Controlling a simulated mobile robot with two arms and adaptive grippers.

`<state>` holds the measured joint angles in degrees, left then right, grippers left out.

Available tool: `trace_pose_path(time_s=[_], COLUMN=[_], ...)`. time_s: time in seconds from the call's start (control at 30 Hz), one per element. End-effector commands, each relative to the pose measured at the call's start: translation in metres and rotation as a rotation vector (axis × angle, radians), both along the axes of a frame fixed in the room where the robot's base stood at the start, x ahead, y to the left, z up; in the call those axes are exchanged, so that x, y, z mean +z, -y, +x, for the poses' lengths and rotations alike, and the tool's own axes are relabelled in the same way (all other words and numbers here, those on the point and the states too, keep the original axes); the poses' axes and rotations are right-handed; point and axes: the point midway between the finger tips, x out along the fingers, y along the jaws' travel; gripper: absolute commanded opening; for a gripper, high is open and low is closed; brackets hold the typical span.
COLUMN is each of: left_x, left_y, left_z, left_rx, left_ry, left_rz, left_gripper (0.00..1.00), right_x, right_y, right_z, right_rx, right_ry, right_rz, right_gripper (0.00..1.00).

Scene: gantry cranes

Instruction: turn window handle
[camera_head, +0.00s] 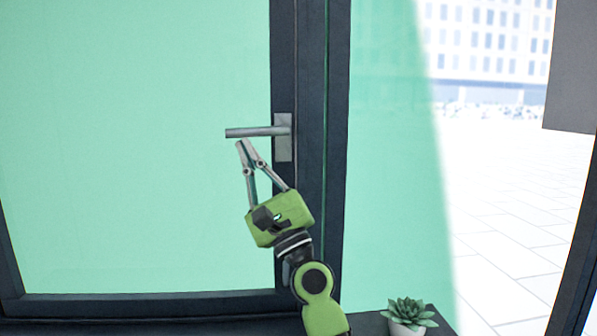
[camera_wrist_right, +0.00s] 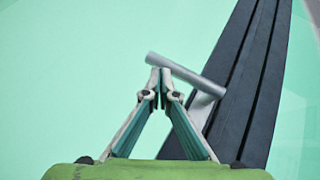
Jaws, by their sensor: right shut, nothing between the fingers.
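The window handle (camera_head: 258,131) is a grey metal lever. It lies about level and points left from its plate (camera_head: 284,150) on the dark window frame. My right gripper (camera_head: 245,146) is shut and empty, with its fingertips just below the lever near its free end. In the right wrist view the fingertips (camera_wrist_right: 160,71) meet near the underside of the lever (camera_wrist_right: 185,73); I cannot tell whether they touch it. My left gripper is in neither view.
The dark frame (camera_head: 298,60) stands upright beside large green-tinted panes (camera_head: 130,150). A potted succulent (camera_head: 408,314) stands on the dark sill at the lower right. A dark panel (camera_head: 573,65) shows at the upper right. The space left of the handle is clear.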

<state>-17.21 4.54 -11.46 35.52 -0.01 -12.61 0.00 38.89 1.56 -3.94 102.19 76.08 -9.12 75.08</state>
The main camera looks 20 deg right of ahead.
Motion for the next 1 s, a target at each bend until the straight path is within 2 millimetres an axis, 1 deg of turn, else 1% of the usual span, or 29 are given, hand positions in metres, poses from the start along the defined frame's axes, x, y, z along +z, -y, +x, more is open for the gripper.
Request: trace_pose_path(time_s=[0.17,0.33,0.37,0.83,1.0], left_x=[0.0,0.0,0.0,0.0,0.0], left_y=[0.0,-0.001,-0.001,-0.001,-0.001], left_z=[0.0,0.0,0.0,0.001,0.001], left_rx=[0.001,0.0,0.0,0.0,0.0], left_ry=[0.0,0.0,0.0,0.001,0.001], left_rz=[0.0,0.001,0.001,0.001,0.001], left_gripper=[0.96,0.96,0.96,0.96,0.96], right_x=[-0.004,-0.021,-0.022,-0.055,-0.075], right_y=[0.001,0.006,0.007,0.017,0.023], right_z=[-0.003,-0.018,-0.019,-0.048,-0.065], right_rx=[-0.001,0.0,-0.002,0.002,0.0], right_ry=[-0.001,-0.002,0.001,-0.002,-0.002], right_rz=[0.0,-0.003,-0.004,0.008,0.004], right_gripper=[0.0,0.0,0.0,0.0,0.0])
